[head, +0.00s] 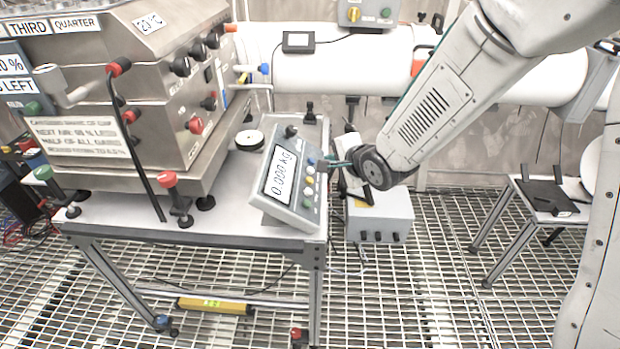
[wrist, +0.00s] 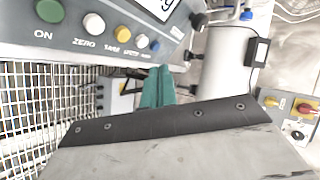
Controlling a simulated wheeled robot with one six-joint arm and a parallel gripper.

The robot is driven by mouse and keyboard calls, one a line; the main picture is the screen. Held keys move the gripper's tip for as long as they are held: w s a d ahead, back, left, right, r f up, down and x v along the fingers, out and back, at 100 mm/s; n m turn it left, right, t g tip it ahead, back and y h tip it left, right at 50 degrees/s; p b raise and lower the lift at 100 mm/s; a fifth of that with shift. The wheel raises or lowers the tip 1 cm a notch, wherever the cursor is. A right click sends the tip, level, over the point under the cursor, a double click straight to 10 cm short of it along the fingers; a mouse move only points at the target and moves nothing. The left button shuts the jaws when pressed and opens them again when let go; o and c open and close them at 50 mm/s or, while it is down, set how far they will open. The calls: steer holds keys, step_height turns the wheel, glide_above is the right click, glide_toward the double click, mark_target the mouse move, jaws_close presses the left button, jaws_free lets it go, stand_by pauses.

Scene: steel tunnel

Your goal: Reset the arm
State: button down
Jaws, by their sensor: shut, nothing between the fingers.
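My arm reaches in from the upper right in the head view. My gripper (head: 338,165) is at the right side of the scale display (head: 283,185), close to its button column; I cannot tell whether it touches. The display reads 0.000 kg. In the wrist view the teal fingers of my gripper (wrist: 158,86) are together with nothing between them. The display's button panel (wrist: 110,42), with a green ON button (wrist: 50,11) and a ZERO button (wrist: 94,23), lies just beyond them.
A steel machine (head: 150,80) with knobs and levers stands on the metal table (head: 230,190) at left. A grey box (head: 380,215) is on the grating floor below my gripper. A white pipe (head: 340,65) runs behind. A small table (head: 550,195) stands at right.

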steer(key=s+d+f+n+g+h, duration=0.3)
steer(key=s+d+n+g+h, duration=0.2)
steer(key=s+d+n, duration=0.3)
steer(key=s+d+r+n+g, duration=0.1)
steer(key=s+d+r, duration=0.4)
steer(key=s, duration=0.3)
steer(key=s+d+r+n+g, duration=0.1)
steer(key=s+d+r, duration=0.4)
steer(key=s+r, duration=0.2)
steer(key=s+d+r+n+g+h, duration=0.1)
steer(key=s+d+r, duration=0.4)
steer(key=s, duration=0.5)
steer(key=shift+s+r+g, duration=0.3)
steer(key=shift+s+r, duration=0.1)
steer(key=shift+r, duration=0.15)
